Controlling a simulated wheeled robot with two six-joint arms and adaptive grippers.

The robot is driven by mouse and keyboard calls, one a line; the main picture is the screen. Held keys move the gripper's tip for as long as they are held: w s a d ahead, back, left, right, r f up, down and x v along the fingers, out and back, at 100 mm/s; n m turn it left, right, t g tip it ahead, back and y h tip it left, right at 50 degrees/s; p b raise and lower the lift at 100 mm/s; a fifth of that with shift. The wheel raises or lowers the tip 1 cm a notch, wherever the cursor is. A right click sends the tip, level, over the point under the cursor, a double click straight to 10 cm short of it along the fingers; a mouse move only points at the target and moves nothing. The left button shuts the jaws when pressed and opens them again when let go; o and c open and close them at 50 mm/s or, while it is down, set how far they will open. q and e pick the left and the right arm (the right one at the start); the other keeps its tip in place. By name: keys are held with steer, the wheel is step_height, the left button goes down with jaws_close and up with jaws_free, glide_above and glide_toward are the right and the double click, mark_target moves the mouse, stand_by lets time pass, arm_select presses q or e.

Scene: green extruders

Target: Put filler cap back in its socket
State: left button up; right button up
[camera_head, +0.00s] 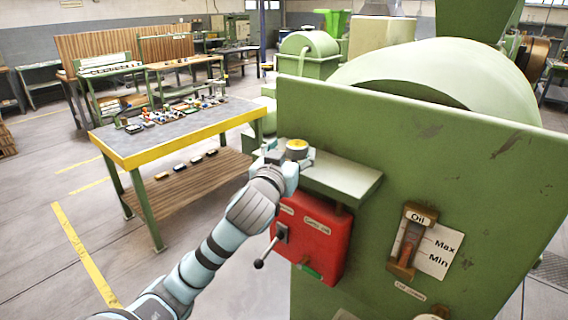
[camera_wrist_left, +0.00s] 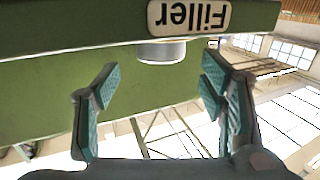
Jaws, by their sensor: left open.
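A round yellow-topped piece with a grey rim (camera_head: 297,146), which looks like the filler cap, is at the left end of a green shelf on the machine. In the left wrist view a short silver cylinder (camera_wrist_left: 161,52) stands out from the shelf edge beside an upside-down "Filler" label (camera_wrist_left: 189,17). I cannot tell cap from socket there, or whether the cap is seated. My left gripper (camera_head: 288,162) is at that shelf end, close to the yellow-topped piece. In the wrist view its fingers (camera_wrist_left: 160,103) are wide apart with nothing between them. My right gripper is not in view.
The green shelf (camera_head: 335,176) sticks out from the machine's green panel (camera_head: 430,140). A red control box (camera_head: 318,240) with a black lever is below it, and an oil gauge (camera_head: 411,240) is to the right. A yellow-edged workbench (camera_head: 180,135) with small parts stands behind left.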

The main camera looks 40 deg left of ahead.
arm_select(q)
steer(key=p+v, duration=0.4)
steer(key=v, duration=0.2)
steer(key=shift+s, duration=0.25)
steer(key=shift+d, duration=0.1)
